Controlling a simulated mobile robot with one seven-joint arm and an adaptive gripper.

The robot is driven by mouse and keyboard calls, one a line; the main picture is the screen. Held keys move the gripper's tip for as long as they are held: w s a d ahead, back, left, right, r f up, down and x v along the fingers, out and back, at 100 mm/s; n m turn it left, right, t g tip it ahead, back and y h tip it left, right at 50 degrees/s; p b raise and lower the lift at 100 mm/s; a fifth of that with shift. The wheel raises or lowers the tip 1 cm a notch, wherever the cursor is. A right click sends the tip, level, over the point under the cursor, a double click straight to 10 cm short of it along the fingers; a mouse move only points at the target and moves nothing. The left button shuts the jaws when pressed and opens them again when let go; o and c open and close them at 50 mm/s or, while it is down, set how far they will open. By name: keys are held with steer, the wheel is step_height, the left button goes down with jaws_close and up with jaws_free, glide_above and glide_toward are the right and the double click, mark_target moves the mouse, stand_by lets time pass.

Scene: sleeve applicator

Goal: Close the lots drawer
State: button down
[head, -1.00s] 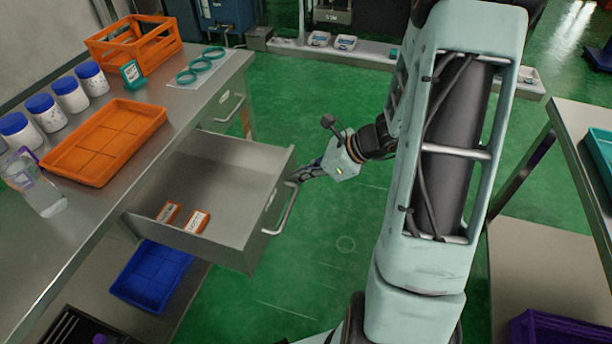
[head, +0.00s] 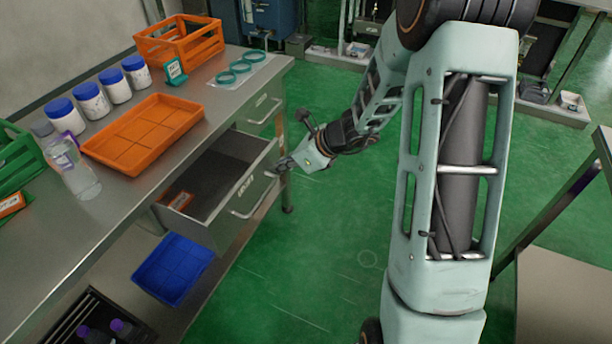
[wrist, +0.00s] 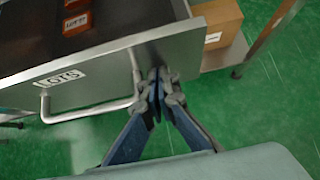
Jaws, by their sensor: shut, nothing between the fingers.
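The lots drawer (head: 228,182) is a grey metal drawer under the bench, partly pulled out, with a bar handle. In the wrist view the drawer front (wrist: 100,75) shows a "LOTS" label and the handle (wrist: 88,114). My gripper (head: 280,167) is at the right part of the drawer front. In the wrist view the gripper (wrist: 158,75) is shut and empty, its fingertips at the front face just right of the handle's end. They appear to touch the face.
The bench top (head: 130,205) holds an orange tray (head: 145,135), an orange crate (head: 180,40), several blue-lidded jars and a clear bottle (head: 75,170). Another closed drawer (head: 262,110) is farther back. A blue tray (head: 173,268) lies below. Green floor right of the bench is clear.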

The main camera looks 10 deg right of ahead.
steer(key=w+a, duration=0.3)
steer(key=a, duration=0.1)
steer(key=w+a+p, duration=0.1)
steer(key=w+a, duration=0.2)
steer(key=a, duration=0.1)
steer(key=w+a+p, duration=0.1)
steer(key=w+a, duration=0.2)
steer(key=a, duration=0.1)
steer(key=shift+a, duration=0.2)
steer(key=shift+w+a+r, duration=0.1)
steer(key=shift+w+a, duration=0.05)
steer(key=shift+a, duration=0.1)
steer(key=shift+a+r, duration=0.1)
